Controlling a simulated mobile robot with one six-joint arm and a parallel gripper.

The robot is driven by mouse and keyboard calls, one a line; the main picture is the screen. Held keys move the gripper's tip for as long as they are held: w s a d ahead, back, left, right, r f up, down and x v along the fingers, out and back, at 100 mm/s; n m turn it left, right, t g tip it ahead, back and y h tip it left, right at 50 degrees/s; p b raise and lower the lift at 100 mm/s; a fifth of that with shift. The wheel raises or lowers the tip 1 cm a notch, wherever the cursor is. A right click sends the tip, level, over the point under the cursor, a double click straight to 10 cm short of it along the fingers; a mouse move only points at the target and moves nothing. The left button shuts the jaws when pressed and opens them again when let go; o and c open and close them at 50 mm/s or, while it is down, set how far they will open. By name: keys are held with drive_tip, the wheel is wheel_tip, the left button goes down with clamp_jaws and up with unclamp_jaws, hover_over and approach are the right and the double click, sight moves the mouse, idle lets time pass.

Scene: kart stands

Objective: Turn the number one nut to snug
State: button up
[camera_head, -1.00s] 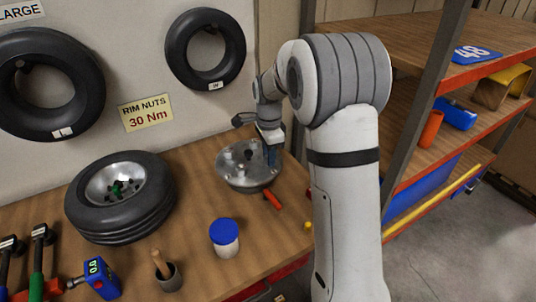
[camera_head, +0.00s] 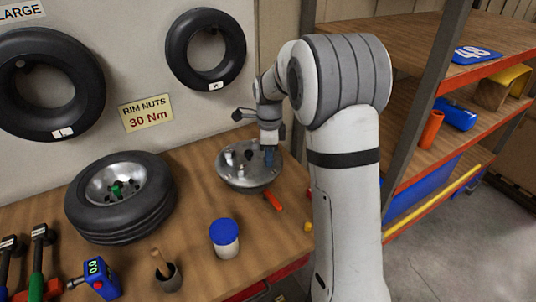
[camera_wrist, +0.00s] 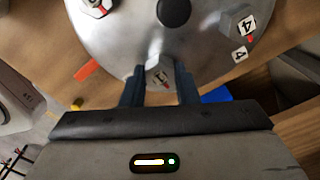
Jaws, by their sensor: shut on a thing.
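A round silver metal hub (camera_head: 236,181) lies on the wooden bench and fills the top of the wrist view (camera_wrist: 200,50). Several hex nuts stand around it. My gripper (camera_wrist: 160,88) is shut on a nut (camera_wrist: 159,72) at the hub's near edge, one dark blue finger on each side. The mark on this nut is tilted and looks like a 1. A nut marked 4 (camera_wrist: 240,20) is to the right, beside a 4 label on the hub. In the head view my gripper (camera_head: 270,157) points down at the hub's right side.
A red-orange piece (camera_head: 273,201) lies in front of the hub. A blue-lidded jar (camera_head: 225,245), a tyre on a rim (camera_head: 121,225) and a blue digital tool (camera_head: 101,280) stand to the left. A shelf (camera_head: 405,155) is close on the right.

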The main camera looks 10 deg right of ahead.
drive_tip(key=o, duration=1)
wheel_tip(320, 180, up, 8)
drive_tip(key=shift+f, duration=0.1)
